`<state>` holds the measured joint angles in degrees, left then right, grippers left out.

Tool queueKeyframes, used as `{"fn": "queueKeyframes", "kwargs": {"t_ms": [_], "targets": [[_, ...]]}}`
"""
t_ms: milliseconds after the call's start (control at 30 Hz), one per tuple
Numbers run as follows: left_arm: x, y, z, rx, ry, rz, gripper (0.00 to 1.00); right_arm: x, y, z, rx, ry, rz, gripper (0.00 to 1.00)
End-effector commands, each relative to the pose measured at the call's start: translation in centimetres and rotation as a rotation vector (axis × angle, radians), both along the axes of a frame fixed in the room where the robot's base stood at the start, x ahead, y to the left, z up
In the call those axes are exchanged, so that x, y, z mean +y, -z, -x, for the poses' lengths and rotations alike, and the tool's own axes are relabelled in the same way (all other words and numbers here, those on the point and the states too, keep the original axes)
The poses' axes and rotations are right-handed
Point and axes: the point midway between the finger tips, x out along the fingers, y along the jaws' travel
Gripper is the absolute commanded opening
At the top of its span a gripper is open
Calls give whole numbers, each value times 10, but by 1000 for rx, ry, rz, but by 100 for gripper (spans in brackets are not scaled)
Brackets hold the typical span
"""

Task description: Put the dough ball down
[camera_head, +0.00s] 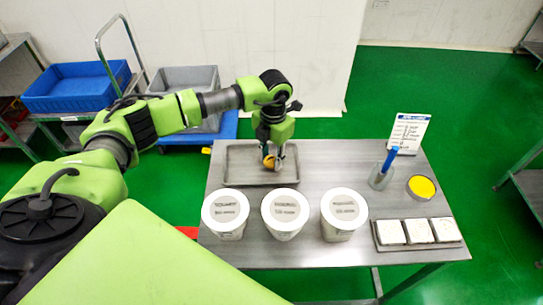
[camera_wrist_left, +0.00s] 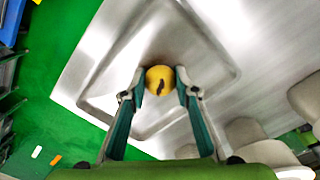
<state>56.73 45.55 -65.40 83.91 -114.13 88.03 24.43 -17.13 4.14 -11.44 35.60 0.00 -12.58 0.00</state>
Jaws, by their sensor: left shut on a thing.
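The dough ball (camera_head: 269,162) is yellow-orange, with a dark mark that shows in the left wrist view (camera_wrist_left: 159,80). My left gripper (camera_head: 272,160) is shut on the ball, with one finger on each side of it. In the head view the ball is in front of the metal tray (camera_head: 235,179), within its outline. I cannot tell whether the ball touches the tray floor. The tray is shallow, rimmed and otherwise empty, and lies at the back left of the steel table (camera_head: 310,262). My right gripper is not in view.
Three white lidded tubs (camera_head: 285,212) stand in a row in front of the tray. To the right are a metal cup (camera_head: 379,179) with a blue tool, a yellow round dish (camera_head: 421,187), a sign (camera_head: 408,131) and a small tray of white blocks (camera_head: 418,231). The table's middle is clear.

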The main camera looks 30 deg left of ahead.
Motion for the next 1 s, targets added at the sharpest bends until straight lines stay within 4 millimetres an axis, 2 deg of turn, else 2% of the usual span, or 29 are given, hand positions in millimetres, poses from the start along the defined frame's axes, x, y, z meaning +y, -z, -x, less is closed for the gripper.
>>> {"fn": "queueKeyframes", "kwargs": {"t_ms": [133, 167, 200, 500, 667, 767, 1000], "targets": [[0, 4, 0, 0, 0, 0, 16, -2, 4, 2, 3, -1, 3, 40], [0, 2, 0, 0, 0, 0, 36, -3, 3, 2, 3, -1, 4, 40], [0, 2, 0, 0, 0, 0, 45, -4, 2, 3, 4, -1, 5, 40], [0, 2, 0, 0, 0, 0, 45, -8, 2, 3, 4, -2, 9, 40], [0, -5, -1, -2, 0, 0, 45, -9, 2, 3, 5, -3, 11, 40], [-1, -21, -2, -5, 0, 0, 45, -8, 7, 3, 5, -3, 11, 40], [-2, -73, -1, -6, 1, -1, 45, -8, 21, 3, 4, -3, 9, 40]]}}
